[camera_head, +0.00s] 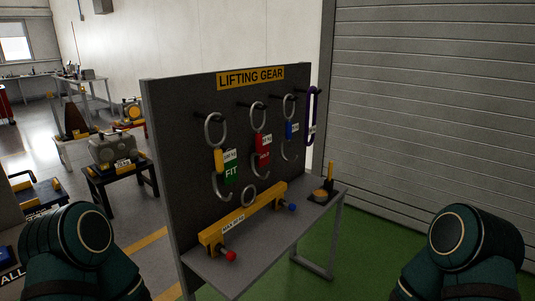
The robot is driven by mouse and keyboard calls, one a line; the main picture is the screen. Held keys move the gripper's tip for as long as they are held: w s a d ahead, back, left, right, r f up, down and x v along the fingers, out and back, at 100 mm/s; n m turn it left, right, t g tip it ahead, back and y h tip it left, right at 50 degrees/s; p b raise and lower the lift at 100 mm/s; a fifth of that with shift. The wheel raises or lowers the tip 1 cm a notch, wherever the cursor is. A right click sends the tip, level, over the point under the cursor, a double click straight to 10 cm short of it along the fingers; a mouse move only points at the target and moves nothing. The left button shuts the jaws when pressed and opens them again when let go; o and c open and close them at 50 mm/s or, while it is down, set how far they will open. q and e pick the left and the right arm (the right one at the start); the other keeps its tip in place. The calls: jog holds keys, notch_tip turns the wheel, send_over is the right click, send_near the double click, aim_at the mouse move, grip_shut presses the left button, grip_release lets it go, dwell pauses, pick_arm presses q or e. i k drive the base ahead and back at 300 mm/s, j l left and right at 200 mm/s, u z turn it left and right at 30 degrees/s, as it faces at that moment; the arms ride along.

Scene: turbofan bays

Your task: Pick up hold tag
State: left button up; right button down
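A red tag (263,148) hangs by the middle lifting hook on the dark board, its white lettering too small to read surely. A green tag (231,173) marked FIT hangs to its left beside the hook with a yellow body (219,160). The board (183,130) carries a yellow LIFTING GEAR sign (250,77). Only dark green links of my two arms show, at the lower left and lower right, both well apart from the board. Neither gripper is in view.
A shelf (239,266) below the board holds a yellow lifting beam (245,217) with red and blue ends. A third hook with a blue body (292,130) and a dark blue loop (311,115) hang to the right. A black stand (122,173) stands behind left.

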aim_at(263, 159)
jog(key=i+l+u, duration=0.1)
jog(key=i+l, duration=0.2)
jog(key=i+l+u, duration=0.15)
jog(key=l, duration=0.4)
jog(key=i+l+u, duration=0.25)
jog(key=l, duration=0.3)
jog(key=i+l+u, duration=0.2)
jog(key=l, duration=0.4)
jog(key=i+l+u, duration=0.25)
jog(key=l, duration=0.35)
jog(key=i+l+u, duration=0.25)
jog(key=l, duration=0.45)
jog(key=l+u, duration=0.25)
jog(key=l, duration=0.4)
jog(key=l+u, duration=0.2)
jog(key=l, duration=0.5)
jog(key=i, duration=0.05)
